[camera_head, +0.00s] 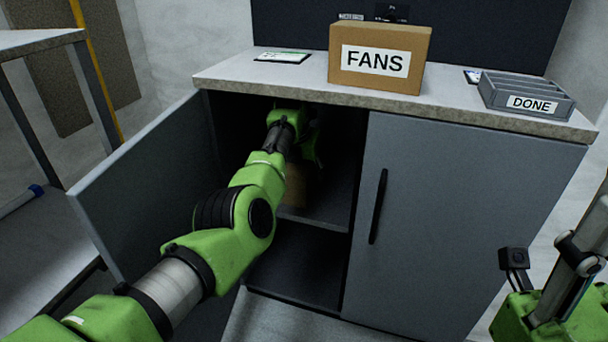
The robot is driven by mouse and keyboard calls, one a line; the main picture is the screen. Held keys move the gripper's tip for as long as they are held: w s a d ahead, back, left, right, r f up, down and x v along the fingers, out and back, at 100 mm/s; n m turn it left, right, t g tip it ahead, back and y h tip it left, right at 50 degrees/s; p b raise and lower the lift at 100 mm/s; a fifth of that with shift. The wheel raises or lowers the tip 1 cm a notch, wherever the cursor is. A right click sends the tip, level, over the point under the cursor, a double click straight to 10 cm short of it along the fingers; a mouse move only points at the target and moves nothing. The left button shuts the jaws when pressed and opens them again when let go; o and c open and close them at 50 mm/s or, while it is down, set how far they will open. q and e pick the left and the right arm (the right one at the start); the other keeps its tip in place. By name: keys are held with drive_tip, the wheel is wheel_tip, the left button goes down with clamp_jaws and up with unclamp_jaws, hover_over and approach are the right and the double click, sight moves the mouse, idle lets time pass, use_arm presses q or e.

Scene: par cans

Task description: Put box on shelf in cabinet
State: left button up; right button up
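The grey cabinet (455,215) has its left door (150,195) swung open and its right door closed. My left arm reaches through the open side. My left gripper (308,150) is in the dark upper compartment, mostly hidden behind my own wrist. A brown cardboard box (297,186) shows in part just below and beside it, at the level of the inner shelf (325,217). Whether the fingers touch the box, and whether it rests on the shelf, I cannot tell. Part of my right arm shows at the lower right, outside the cabinet; its finger state is unclear.
On the cabinet top (300,78) stand a cardboard box labelled FANS (380,57) and a grey tray labelled DONE (527,97). The compartment below the shelf looks empty. A metal-legged table (40,42) stands at the left, near the open door.

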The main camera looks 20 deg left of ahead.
use_arm(q)
drive_tip(key=o, duration=1.4)
drive_tip(key=shift+f, duration=0.15)
